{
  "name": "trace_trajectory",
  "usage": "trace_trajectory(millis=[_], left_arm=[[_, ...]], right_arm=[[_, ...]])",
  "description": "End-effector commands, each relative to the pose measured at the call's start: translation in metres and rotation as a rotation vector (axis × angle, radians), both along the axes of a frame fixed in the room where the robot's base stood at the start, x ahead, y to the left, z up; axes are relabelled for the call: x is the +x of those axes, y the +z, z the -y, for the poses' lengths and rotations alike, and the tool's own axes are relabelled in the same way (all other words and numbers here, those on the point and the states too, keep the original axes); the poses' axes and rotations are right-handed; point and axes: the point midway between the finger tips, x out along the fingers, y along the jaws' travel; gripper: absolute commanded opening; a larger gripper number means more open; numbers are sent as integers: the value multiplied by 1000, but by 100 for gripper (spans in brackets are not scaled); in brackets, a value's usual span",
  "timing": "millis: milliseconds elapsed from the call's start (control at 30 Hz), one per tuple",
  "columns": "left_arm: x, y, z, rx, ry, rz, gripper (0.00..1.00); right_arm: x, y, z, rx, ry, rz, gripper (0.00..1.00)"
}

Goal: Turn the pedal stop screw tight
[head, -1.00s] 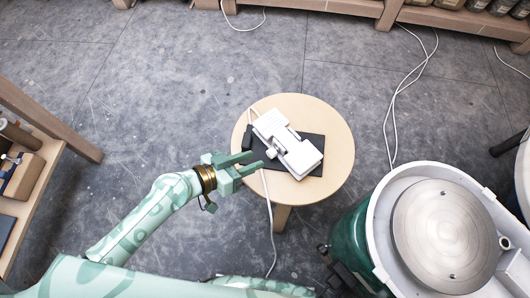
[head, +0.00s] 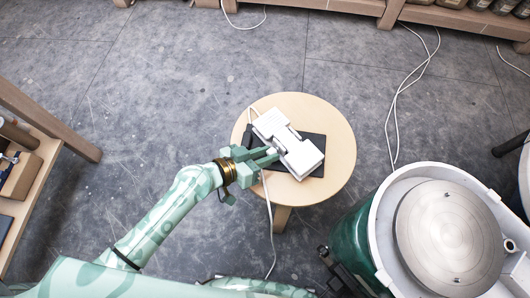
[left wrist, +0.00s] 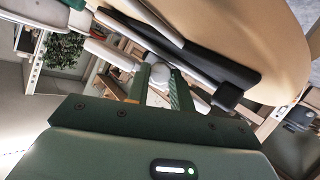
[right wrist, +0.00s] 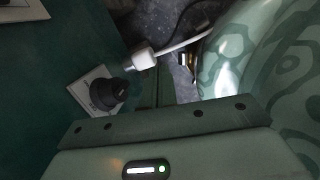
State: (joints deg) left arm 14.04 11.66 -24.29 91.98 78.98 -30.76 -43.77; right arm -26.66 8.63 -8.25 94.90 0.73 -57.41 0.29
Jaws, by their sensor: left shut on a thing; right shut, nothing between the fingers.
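The white pedal (head: 300,157) lies on a dark mat (head: 318,143) on a round wooden stool. Its stop screw shows as a pale round knob (left wrist: 160,73) in the left wrist view. My left gripper (head: 276,154) reaches in from the left at the pedal's near-left side. Its fingers are shut on the knob, one on each side, and partly hide it in the head view. How far the screw is in cannot be seen. My right gripper (right wrist: 156,88) is shut and empty, low by a dark green surface in the right wrist view.
The stool top (head: 335,125) has bare wood around the mat. A white cable (head: 269,215) hangs down from the stool.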

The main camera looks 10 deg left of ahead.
Motion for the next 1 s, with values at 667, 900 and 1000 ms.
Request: trace_trajectory(millis=[667, 900, 1000], left_arm=[[-2, 4, 2, 275, -1, 256, 0], [-2, 3, 3, 349, 1, 326, 0], [-3, 2, 3, 366, 0, 341, 0]], right_arm=[[-47, -25, 0, 38, -53, -43, 0], [-75, -36, 1, 56, -86, -65, 0], [-81, -38, 1, 59, -94, -70, 0]])
